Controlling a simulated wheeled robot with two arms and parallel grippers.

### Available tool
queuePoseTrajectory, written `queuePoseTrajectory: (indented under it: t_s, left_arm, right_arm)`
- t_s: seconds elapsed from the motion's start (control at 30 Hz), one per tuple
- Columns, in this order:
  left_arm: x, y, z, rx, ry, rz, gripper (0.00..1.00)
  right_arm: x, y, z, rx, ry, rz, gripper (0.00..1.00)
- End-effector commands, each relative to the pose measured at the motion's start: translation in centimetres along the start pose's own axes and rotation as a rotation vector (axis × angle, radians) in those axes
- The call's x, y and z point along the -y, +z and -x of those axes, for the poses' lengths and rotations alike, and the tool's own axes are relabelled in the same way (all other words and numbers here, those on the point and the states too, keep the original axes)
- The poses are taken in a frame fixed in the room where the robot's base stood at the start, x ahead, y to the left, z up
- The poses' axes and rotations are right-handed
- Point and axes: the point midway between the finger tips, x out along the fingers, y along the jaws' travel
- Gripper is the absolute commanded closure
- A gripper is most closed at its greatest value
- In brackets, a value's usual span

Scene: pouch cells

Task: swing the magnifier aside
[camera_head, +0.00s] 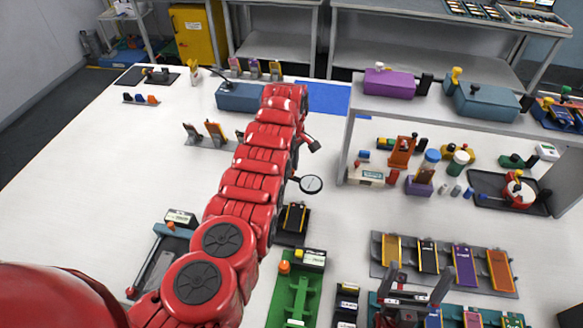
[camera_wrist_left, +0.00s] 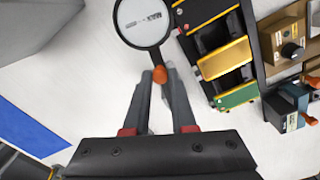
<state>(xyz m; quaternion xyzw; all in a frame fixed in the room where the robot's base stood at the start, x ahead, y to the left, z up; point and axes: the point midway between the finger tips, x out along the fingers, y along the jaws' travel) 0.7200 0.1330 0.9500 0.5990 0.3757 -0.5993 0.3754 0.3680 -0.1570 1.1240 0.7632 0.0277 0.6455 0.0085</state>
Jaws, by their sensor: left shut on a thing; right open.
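The magnifier, a round lens in a dark rim, shows in the head view (camera_head: 311,184) just right of my left arm. In the left wrist view its lens (camera_wrist_left: 142,20) lies beyond my fingertips, with an orange knob at the near side of its rim. My left gripper (camera_wrist_left: 160,74) is shut on that orange knob. In the head view my red arm hides most of the left gripper and the magnifier's mount. My right gripper (camera_head: 417,277) is open and empty at the bottom of the head view, over the front of the table.
A rack with yellow, black, purple and orange slots (camera_head: 443,262) lies right of centre. A green fixture (camera_head: 294,300) stands in front. A raised shelf (camera_head: 358,98) carries purple and blue-grey boxes. A blue mat (camera_head: 330,98) lies behind.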

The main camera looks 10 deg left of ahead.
Motion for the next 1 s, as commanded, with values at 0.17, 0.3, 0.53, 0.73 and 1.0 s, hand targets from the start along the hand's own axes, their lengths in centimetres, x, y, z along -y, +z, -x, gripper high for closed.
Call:
queuePoseTrajectory:
  t_s: [0.17,0.3,0.53,0.73,1.0]
  left_arm:
    - [0.0,0.1,0.0,0.001,0.0,0.001,1.0]
    - [0.0,0.0,0.0,0.001,0.0,0.001,1.0]
    - [0.0,0.0,0.0,0.0,0.0,0.001,0.46]
    - [0.0,0.0,0.0,0.0,0.0,0.001,0.46]
    - [-0.1,0.0,1.5,-0.001,0.002,0.001,0.46]
  right_arm:
    - [0.0,0.0,0.0,0.0,0.0,0.0,0.0]
    - [0.0,0.0,0.0,0.0,0.0,0.0,0.0]
    - [0.0,0.0,0.0,0.0,0.0,0.0,0.0]
    - [0.0,0.0,0.0,0.0,0.0,0.0,0.0]
    - [0.0,-0.1,-0.8,0.0,0.0,0.0,0.0]
